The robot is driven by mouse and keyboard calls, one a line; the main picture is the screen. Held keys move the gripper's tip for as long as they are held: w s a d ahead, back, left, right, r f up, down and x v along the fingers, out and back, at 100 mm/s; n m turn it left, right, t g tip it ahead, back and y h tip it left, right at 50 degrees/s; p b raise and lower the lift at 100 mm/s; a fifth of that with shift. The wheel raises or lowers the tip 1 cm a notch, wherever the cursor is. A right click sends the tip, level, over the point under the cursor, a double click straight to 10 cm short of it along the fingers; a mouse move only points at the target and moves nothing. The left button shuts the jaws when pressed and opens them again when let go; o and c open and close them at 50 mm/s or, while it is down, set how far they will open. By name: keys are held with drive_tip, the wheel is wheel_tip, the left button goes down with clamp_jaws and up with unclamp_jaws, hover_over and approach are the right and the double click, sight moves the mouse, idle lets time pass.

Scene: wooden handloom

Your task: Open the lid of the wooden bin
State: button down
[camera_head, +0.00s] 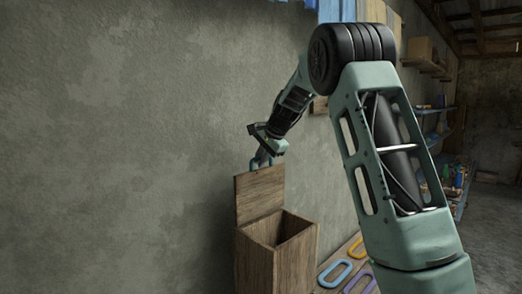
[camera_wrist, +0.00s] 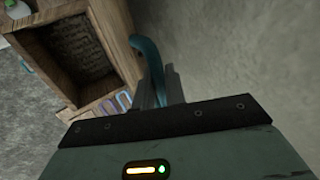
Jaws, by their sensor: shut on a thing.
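The wooden bin (camera_head: 296,262) stands beside the wall, left of my arm, in the head view. Its lid (camera_head: 259,192) is raised and stands about upright at the back edge, so the bin's mouth is open. My gripper (camera_head: 264,157) is at the top of the lid, shut on a blue loop handle, which shows best in the wrist view (camera_wrist: 151,58). The gripper's fingers (camera_wrist: 161,90) also show there, with the handle between or against them. The open bin (camera_wrist: 38,62) shows at the upper left, with a dark interior whose contents I cannot make out.
The plain wall (camera_head: 120,130) runs close behind the bin. Blue, yellow and purple oval rings (camera_head: 334,273) lie on a wooden surface right of the bin. Shelves (camera_head: 440,108) with small items stand farther back at the right. Floor shows free at the far right.

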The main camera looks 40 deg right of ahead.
drive_tip(key=shift+w+g+p, duration=0.5)
drive_tip(key=shift+w+g, duration=0.2)
drive_tip(key=shift+w, duration=0.6)
drive_tip(key=shift+f, duration=0.1)
drive_tip(key=c, duration=1.6)
unclamp_jaws()
drive_tip(key=shift+a, duration=0.1)
drive_tip(key=shift+o, duration=0.2)
drive_tip(key=shift+s, duration=0.15)
drive_tip(key=b+v, duration=0.5)
drive_tip(key=v, duration=1.2)
drive_tip(key=shift+r, duration=0.35)
